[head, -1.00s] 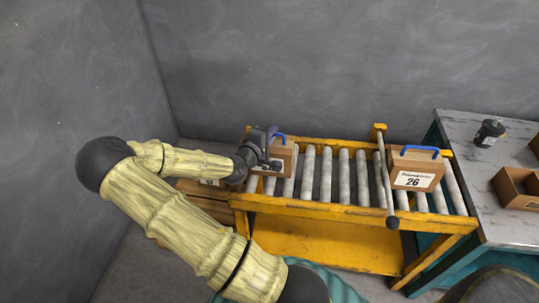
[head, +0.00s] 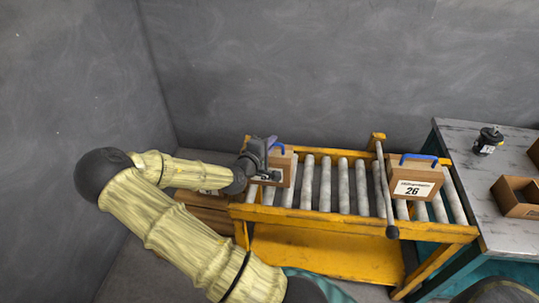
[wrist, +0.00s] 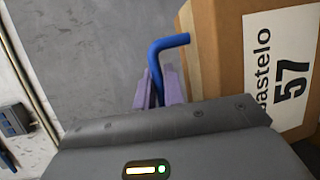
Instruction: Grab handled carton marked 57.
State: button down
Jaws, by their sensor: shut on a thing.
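The handled carton marked 57 (wrist: 222,55) fills the right of the wrist view, its white label reading 57 turned sideways. Its blue handle (wrist: 168,43) runs between the purple fingers of my gripper (wrist: 160,88), which is shut on it. In the head view the same carton (head: 284,172) is at the left end of the roller conveyor (head: 325,205), partly hidden behind my gripper (head: 268,150). I cannot tell whether the carton's base touches the rollers.
A carton marked 26 (head: 413,182) with a blue handle stands on the conveyor's right part, beyond an upright bar (head: 386,190). A table (head: 470,150) at the right holds a black motor (head: 488,140) and open boxes (head: 519,192). Brown boxes (head: 205,205) lie left of the conveyor.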

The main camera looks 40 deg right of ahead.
notch_tip(320, 180, up, 10)
jog(key=p, duration=0.2)
jog(key=shift+r+p, duration=0.15)
jog(key=shift+p, duration=0.15)
dwell(0.5)
